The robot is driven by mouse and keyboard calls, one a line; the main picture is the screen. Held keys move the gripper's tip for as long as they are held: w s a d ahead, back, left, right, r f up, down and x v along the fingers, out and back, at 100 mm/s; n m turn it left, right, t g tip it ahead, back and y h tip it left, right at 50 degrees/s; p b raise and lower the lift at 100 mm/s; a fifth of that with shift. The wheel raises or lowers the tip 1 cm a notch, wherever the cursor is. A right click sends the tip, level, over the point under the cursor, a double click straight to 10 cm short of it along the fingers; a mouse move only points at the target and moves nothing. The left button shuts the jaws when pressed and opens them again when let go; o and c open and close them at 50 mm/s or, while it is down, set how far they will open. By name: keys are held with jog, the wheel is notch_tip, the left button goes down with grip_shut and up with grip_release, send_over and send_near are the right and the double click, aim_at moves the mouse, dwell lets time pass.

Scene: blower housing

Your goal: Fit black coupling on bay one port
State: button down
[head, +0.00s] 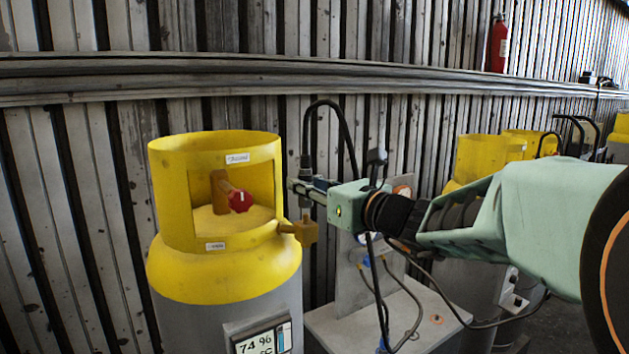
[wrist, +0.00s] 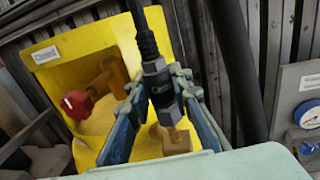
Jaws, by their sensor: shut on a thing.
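The black coupling (head: 306,165) hangs on a black hose that loops up and over. My gripper (head: 303,187) is shut on it and holds it upright. In the wrist view the coupling (wrist: 158,80) sits between my two fingers (wrist: 165,105), its metal end pointing down. A brass port (head: 304,230) sticks out of the right side of the yellow-collared cylinder (head: 212,270). The coupling's lower end is right above this port, which also shows in the wrist view (wrist: 175,139). I cannot tell whether they touch or are joined.
A red valve knob (head: 240,201) sits inside the yellow collar. A grey stand (head: 385,320) with gauges and cables is to the right of the cylinder. More yellow-topped cylinders (head: 487,155) stand farther right. A ribbed metal wall is close behind.

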aim_at(310, 202)
jog(key=shift+f, duration=0.55)
jog(key=shift+f+b, duration=0.3)
jog(key=shift+b, duration=0.25)
jog(key=shift+f+b, duration=0.9)
jog(key=c, duration=1.7)
grip_release()
jog(key=shift+o, duration=0.2)
notch_tip(310, 202, up, 10)
jog(key=shift+r, duration=0.1)
